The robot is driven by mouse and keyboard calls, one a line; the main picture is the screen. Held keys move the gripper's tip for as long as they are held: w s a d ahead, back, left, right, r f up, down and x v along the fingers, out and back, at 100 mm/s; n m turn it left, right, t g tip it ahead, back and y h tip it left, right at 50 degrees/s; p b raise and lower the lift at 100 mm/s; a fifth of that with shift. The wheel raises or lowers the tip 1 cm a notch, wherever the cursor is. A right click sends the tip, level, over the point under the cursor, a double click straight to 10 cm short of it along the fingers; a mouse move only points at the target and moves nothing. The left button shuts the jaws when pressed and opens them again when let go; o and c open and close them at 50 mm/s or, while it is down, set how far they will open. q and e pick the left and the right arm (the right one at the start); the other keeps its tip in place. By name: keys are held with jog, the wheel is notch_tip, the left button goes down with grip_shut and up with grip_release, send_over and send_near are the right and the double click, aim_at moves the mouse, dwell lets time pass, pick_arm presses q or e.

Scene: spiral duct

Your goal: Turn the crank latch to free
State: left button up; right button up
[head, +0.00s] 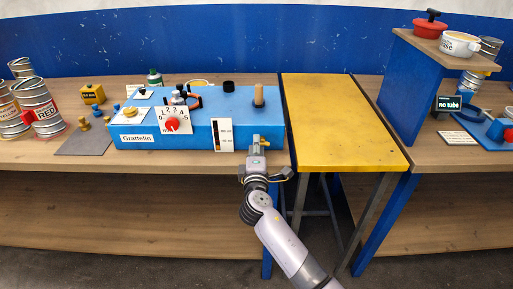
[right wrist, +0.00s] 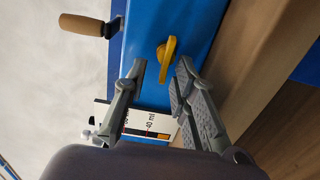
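The blue box marked Grattelin (head: 150,133) stands on the wooden bench. A small yellow latch (right wrist: 167,58) sticks out of the box's blue face in the right wrist view. A crank with a wooden handle (head: 259,94) stands at the box's right end; the handle also shows in the right wrist view (right wrist: 82,24). My right gripper (head: 257,148) is at the right part of the box's front. In the right wrist view its fingers (right wrist: 160,75) are apart with nothing between them, and the yellow latch lies just beyond the fingertips. My left gripper is not in view.
A white scale card (head: 222,135) is on the box front, left of my right gripper. A dial with a red knob (head: 172,124) is further left. A bare yellow table (head: 340,120) stands to the right. Paint cans (head: 40,105) stand at the far left.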

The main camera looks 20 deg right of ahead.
jog(key=v, duration=1.2)
jog(key=s+f+g+y, duration=0.3)
jog(key=f+g, duration=0.2)
jog(key=f, duration=1.7)
jog(key=s+d+f+m+g+y, duration=0.1)
jog(key=s+f+m+g, duration=0.1)
jog(key=s+f, duration=0.45)
jog(key=s+f+m+g, duration=0.1)
jog(key=s+f+g, duration=0.15)
jog(key=f, duration=0.75)
jog(key=s+d+f+m+g, duration=0.2)
jog(key=s+f, duration=0.4)
jog(key=s, duration=0.6)
jog(key=s+d+f+m+g, duration=0.2)
jog(key=s+f, duration=0.5)
jog(key=s, duration=0.5)
jog(key=s+d+f+m+g+y, duration=0.1)
jog(key=s+d+f+m+g, duration=0.2)
jog(key=s, duration=1)
notch_tip(320, 180, down, 4)
jog(key=shift+d+f+m, duration=0.1)
jog(key=shift+d+m, duration=0.25)
jog(key=shift+m, duration=0.85)
